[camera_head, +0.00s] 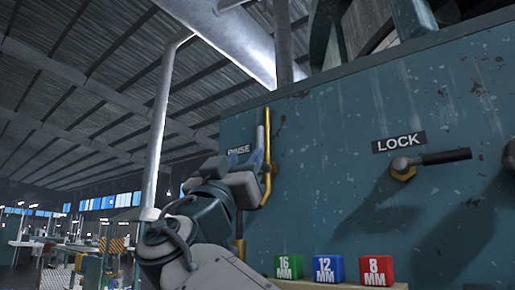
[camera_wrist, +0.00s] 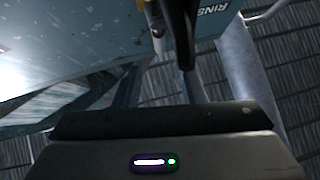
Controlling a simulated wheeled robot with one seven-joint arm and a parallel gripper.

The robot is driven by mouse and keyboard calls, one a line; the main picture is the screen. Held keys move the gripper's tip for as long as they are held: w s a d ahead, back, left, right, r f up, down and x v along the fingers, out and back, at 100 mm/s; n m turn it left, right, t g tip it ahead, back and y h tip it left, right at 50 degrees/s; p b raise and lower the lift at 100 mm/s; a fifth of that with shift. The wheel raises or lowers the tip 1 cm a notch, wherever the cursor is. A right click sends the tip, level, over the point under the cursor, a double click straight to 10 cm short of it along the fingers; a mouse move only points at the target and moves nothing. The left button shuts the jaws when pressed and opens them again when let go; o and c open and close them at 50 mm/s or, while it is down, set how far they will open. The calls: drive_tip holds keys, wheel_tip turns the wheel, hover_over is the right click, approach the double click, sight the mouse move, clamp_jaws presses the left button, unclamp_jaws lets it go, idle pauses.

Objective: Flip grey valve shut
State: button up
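The RINSE label (camera_head: 239,150) sits on the teal panel, partly hidden by my gripper. Beside it, a brass-yellow pipe (camera_head: 268,165) runs up the panel, with a slim grey lever (camera_head: 260,136) upright next to it. My gripper (camera_head: 256,158) is close to this lever, at the panel's left part. In the wrist view, a dark valve handle (camera_wrist: 182,35) with a brass part comes down from the top toward my gripper (camera_wrist: 160,85). The two fingers stand apart, and the handle's end is near the right finger. I cannot tell whether they touch.
A LOCK label (camera_head: 399,142) sits above a second valve with a black handle (camera_head: 446,157) pointing right. Green (camera_head: 289,266), blue (camera_head: 328,269) and red (camera_head: 376,270) blocks stand on a ledge below. A pale vertical pipe (camera_head: 160,125) rises left of my arm.

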sight(258, 139)
drive_tip(key=p+x, duration=0.5)
drive_tip(key=x, duration=0.6)
drive_tip(key=shift+p, duration=0.4)
clamp_jaws()
